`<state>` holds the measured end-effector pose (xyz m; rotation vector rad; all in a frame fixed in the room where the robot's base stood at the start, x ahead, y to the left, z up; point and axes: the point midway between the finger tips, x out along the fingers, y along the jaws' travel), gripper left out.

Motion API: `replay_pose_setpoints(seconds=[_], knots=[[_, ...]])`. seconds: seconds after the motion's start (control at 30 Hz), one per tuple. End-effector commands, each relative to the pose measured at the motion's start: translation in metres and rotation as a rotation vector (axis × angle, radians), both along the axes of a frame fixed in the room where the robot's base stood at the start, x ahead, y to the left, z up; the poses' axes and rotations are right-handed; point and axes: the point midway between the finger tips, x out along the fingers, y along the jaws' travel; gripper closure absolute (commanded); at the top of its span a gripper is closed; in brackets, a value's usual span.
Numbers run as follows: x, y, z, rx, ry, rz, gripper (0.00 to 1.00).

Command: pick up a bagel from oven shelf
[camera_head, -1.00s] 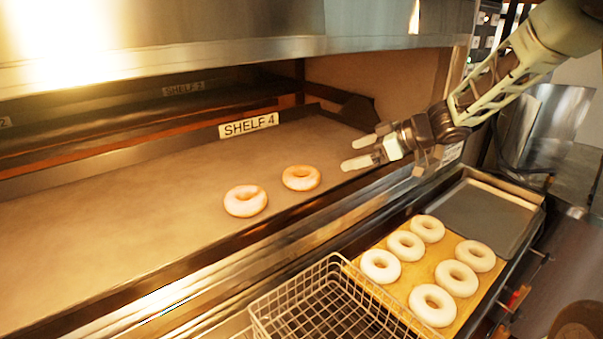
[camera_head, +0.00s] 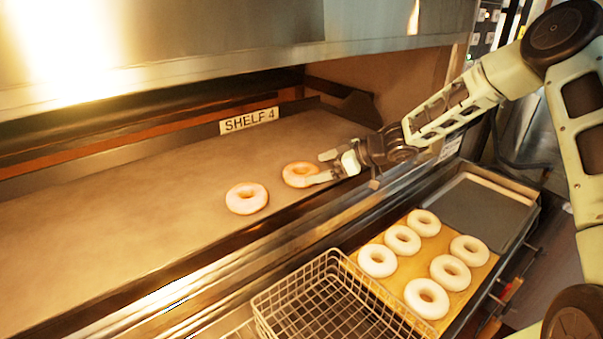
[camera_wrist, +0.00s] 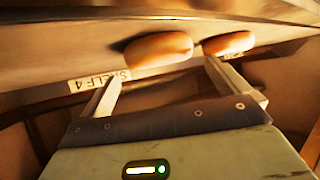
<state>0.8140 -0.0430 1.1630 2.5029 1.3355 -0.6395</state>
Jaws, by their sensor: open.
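Two bagels lie on the oven shelf (camera_head: 120,220) labelled SHELF 4. The right bagel (camera_head: 298,174) is browned, and the left bagel (camera_head: 246,198) is paler. My gripper (camera_head: 322,168) is open at the right edge of the right bagel in the head view, its fingertips close to it; whether they touch it I cannot tell. In the wrist view my open gripper (camera_wrist: 160,78) shows both fingers, with one bagel (camera_wrist: 158,50) ahead between the fingertips and the other bagel (camera_wrist: 229,43) beyond the right fingertip.
A wire basket (camera_head: 262,318) stands in front of the oven. Beside it a wooden board (camera_head: 425,262) holds several pale bagels, next to a grey tray (camera_head: 528,197). The metal oven hood (camera_head: 220,60) overhangs the shelf. The shelf's left part is clear.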

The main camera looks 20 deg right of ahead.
Motion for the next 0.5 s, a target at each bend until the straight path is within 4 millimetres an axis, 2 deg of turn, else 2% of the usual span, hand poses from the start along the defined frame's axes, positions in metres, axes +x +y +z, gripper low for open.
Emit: replay_pose_setpoints(seconds=[0.5], knots=[[0.025, 0.036, -0.021, 0.002, 0.000, 0.002, 0.00]])
